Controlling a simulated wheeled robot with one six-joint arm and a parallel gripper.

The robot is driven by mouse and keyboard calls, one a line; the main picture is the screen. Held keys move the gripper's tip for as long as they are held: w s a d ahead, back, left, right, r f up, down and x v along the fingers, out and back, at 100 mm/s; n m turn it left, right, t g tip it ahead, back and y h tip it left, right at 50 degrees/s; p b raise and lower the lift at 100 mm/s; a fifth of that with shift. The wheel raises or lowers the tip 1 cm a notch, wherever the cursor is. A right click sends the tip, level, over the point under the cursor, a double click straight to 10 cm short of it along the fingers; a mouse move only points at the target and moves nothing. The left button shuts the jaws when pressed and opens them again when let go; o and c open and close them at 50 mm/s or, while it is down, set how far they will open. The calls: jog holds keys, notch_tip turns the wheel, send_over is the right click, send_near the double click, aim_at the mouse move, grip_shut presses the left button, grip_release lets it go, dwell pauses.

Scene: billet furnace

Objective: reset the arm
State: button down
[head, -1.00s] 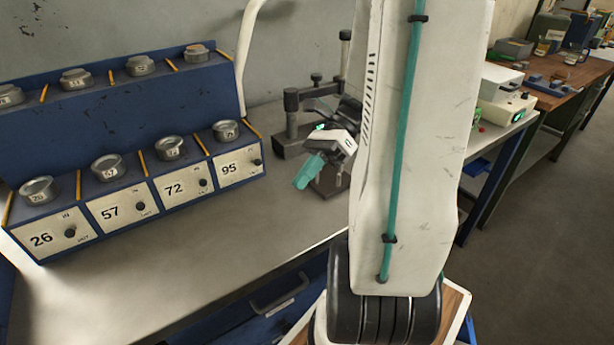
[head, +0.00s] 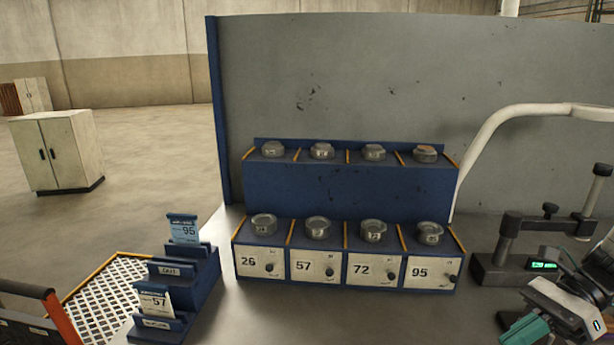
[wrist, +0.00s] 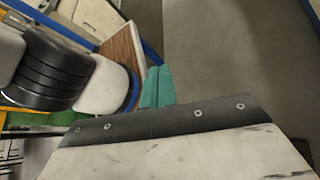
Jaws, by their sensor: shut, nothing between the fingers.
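My gripper (head: 522,332) shows at the lower right edge of the head view, with teal fingers and a white body. It is above the bench, in front of a dark metal stand (head: 490,262). In the wrist view, the teal fingers (wrist: 157,87) lie together with nothing between them. The gripper is shut and empty. Most of my arm is outside the head view.
A blue two-tier rack (head: 350,190) holds several lidded tins over drawers marked 26, 57, 72 and 95. To its left stand a blue card holder (head: 200,285) and a white perforated tray (head: 105,290). A cabinet (head: 62,150) stands on the open floor.

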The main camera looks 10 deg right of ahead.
jog(key=s+a+r+n+h, duration=0.1)
jog(key=a+r+n+h, duration=0.4)
jog(key=n, duration=0.5)
jog(key=s+a+r+n+t+h, duration=0.1)
jog(key=a+r+n+h, duration=0.3)
jog(key=n, duration=0.7)
jog(key=a+h, duration=0.2)
jog(key=a, duration=0.1)
jog(key=shift+s+a+r+n+t+h, duration=0.3)
jog(key=shift+s+a+r+h, duration=0.1)
